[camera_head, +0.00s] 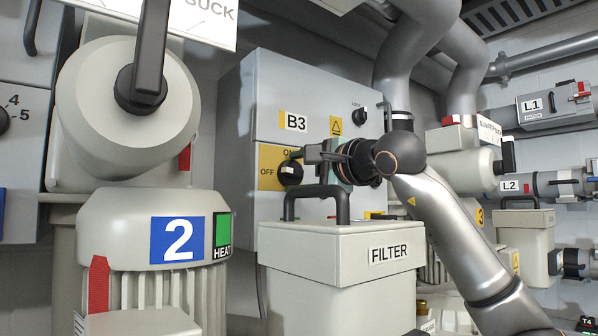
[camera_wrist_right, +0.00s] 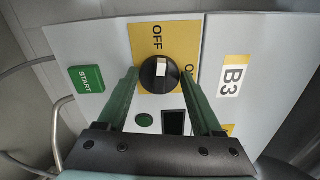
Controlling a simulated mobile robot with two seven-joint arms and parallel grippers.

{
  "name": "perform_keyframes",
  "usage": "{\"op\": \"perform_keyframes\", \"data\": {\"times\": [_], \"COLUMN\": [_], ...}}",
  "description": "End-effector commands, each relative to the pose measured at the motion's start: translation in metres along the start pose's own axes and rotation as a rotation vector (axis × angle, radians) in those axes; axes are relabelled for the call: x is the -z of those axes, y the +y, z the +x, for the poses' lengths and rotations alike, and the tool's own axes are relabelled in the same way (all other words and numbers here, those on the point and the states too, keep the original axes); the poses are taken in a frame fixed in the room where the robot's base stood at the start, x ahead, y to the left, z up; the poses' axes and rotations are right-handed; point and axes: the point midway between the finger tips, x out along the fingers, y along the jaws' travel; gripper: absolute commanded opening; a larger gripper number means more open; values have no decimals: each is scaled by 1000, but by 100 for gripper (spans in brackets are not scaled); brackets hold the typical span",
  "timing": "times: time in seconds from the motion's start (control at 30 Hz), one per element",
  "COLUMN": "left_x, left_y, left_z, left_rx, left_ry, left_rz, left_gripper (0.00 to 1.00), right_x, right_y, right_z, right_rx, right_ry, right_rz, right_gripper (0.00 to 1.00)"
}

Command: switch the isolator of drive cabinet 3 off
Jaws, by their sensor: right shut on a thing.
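Drive cabinet 3 (camera_head: 262,95), labelled B3, is the grey box in the middle of the head view. Its isolator (camera_head: 290,172) is a round black knob on a yellow plate, with OFF at its left and ON above. My right gripper (camera_head: 300,160) is at the cabinet front, shut on the knob. In the right wrist view, its two green fingers (camera_wrist_right: 160,80) flank the knob (camera_wrist_right: 160,83). There the knob's white mark lies on the side towards OFF, which reads above it. ON is partly hidden by a finger. My left gripper is not in view.
A filter box (camera_head: 330,245) with a black handle (camera_head: 318,198) stands just below my right gripper. Blower 2 (camera_head: 150,225) fills the left foreground. A green START button (camera_wrist_right: 86,78) shows in the wrist view. Grey pipes (camera_head: 425,40) rise behind my right arm.

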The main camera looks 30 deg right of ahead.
Motion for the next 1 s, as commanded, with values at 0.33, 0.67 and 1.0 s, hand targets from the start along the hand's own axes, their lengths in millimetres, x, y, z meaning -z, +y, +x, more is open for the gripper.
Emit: {"op": "perform_keyframes", "data": {"times": [0.33,0.67,1.0], "left_x": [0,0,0], "left_y": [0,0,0], "left_z": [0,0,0], "left_rx": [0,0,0], "left_ry": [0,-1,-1], "left_rz": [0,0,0], "left_gripper": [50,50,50], "right_x": [-1,-1,-1], "right_y": [0,1,1], "right_z": [0,0,0], "right_rx": [1,0,-1], "right_ry": [-2,-2,-2], "right_rz": [-137,-162,-161], "right_gripper": [12,12,81]}}
